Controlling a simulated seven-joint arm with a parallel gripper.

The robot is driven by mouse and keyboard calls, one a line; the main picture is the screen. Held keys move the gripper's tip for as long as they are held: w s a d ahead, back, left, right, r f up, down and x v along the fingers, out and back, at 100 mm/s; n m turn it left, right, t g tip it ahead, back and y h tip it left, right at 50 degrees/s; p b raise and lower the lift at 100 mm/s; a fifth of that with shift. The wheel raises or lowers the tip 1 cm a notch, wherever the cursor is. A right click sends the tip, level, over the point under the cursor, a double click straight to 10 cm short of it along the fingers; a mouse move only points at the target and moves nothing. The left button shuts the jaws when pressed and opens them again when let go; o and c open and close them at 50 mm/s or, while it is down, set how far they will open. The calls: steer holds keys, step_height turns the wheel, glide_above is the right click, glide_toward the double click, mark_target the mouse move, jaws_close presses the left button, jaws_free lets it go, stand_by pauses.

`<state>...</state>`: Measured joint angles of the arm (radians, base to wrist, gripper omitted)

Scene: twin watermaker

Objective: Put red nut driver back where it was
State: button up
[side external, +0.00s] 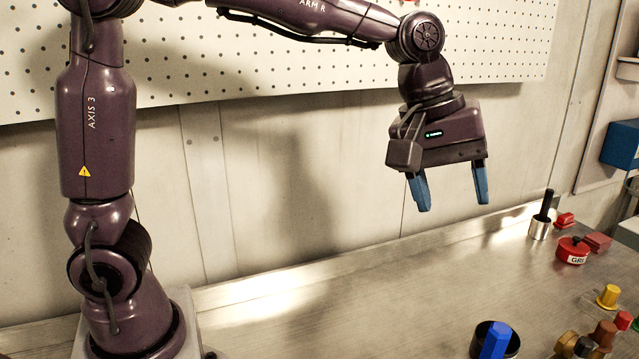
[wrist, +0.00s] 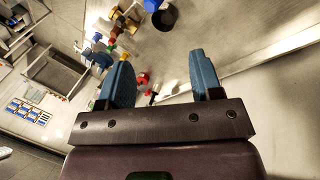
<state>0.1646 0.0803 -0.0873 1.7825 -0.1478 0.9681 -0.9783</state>
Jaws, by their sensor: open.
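My gripper (side external: 453,207) is open and empty, high above the metal bench, with its two blue fingers pointing down. In the wrist view my gripper (wrist: 160,54) shows nothing between its fingers. A small red piece (side external: 622,320) stands among coloured pieces at the right of the bench; it may be the red nut driver, but I cannot tell for sure. Other red things lie farther back: a round red tin with a white label (side external: 572,250), a red block (side external: 597,242) and a small red piece (side external: 565,219). The red tin also shows in the wrist view (wrist: 142,78).
A blue hexagonal piece (side external: 497,340) stands in a black cup at the front. A yellow piece (side external: 608,296) and a brown piece (side external: 604,334) stand at the right. A metal cylinder with a black handle (side external: 541,220) stands near the wall. The bench's left and middle are clear.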

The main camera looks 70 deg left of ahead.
steer(key=s+a+m+t+y, duration=0.1)
steer(key=s+a+m, duration=0.3)
steer(key=s, duration=0.5)
steer(key=s+a+f+m+t+y, duration=0.1)
steer(key=s+a+m, duration=0.4)
steer(key=s+a, duration=0.3)
steer(key=shift+s+f+t, duration=0.3)
steer(key=shift+s, duration=0.5)
